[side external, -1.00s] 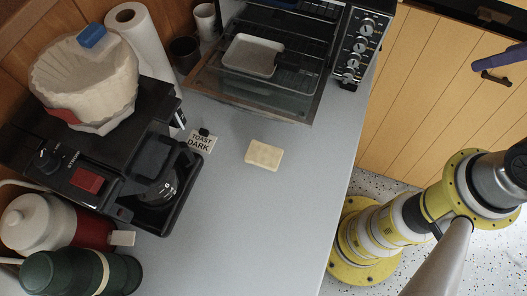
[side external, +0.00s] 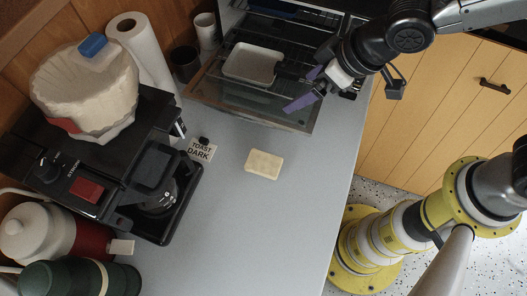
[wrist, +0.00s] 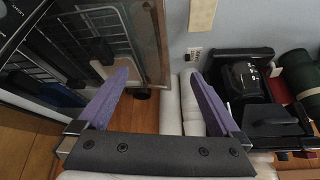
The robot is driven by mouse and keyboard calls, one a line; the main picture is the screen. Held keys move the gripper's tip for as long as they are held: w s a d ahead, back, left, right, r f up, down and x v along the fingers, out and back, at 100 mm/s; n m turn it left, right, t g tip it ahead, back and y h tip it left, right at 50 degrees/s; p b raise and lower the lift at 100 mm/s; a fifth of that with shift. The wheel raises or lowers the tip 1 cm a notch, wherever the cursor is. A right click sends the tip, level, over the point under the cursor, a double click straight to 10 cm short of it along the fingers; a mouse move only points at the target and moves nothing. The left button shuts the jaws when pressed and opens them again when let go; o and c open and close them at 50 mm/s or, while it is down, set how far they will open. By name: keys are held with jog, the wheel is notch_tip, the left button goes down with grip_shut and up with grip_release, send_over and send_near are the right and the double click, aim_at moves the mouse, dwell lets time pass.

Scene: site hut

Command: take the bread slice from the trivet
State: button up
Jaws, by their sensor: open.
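A pale cream, rounded rectangular slab (side external: 264,164), which looks like the bread slice, lies flat on the grey counter in the side view. Its lower part shows at the top edge of the wrist view (wrist: 202,15). I cannot make out a separate trivet under it. My gripper (side external: 297,92) has two purple fingers and is over the open toaster oven door, above and to the right of the slab in the side view. The fingers are wide apart with nothing between them, as the wrist view (wrist: 160,73) also shows.
The toaster oven's glass door (side external: 250,98) is down, with a white tray (side external: 250,64) inside. A "TOAST DARK" sign (side external: 201,150) and a coffee maker (side external: 150,185) stand left of the slab. A paper roll (side external: 142,55) stands behind. The counter (side external: 255,225) in front is clear.

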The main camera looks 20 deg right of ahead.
jog(key=n+g, duration=0.1)
jog(key=n, duration=0.1)
send_near(265, 163)
jog(key=x, duration=0.3)
jog(key=shift+w+d, duration=0.15)
jog(key=shift+w, duration=0.1)
jog(key=shift+s+x, duration=0.1)
jog(key=shift+x, duration=1.2)
jog(key=shift+s+x, duration=0.15)
jog(key=shift+x, duration=1.2)
jog(key=shift+c, duration=0.3)
jog(key=c, duration=1.3)
jog(key=shift+o, duration=0.2)
jog(key=shift+r, duration=0.2)
